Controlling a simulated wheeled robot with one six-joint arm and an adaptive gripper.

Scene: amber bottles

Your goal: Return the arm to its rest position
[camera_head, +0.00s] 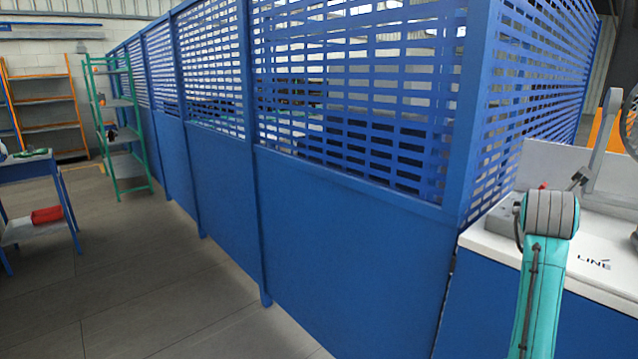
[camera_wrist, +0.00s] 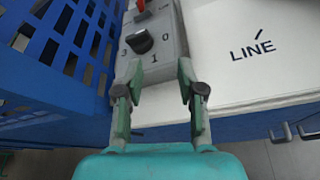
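In the wrist view my gripper (camera_wrist: 160,72) is open, with its two green fingers spread apart and nothing between them. Beyond the fingertips is a grey switch box (camera_wrist: 157,42) with a black rotary knob (camera_wrist: 140,42) and a red part at its top. It sits on a white worktop (camera_wrist: 225,60) marked "LINE". I cannot tell how far the fingers are from it. In the head view my teal arm shows at the lower right, over the worktop (camera_head: 590,258); the gripper itself does not show there. No amber bottle is in view.
A blue mesh partition (camera_head: 350,220) stands close to the left of the worktop. A grey machine (camera_head: 600,150) rises behind my arm. Far left are a green shelf rack (camera_head: 125,165), an orange rack (camera_head: 45,100) and a blue table (camera_head: 30,168). The floor (camera_head: 170,285) between is clear.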

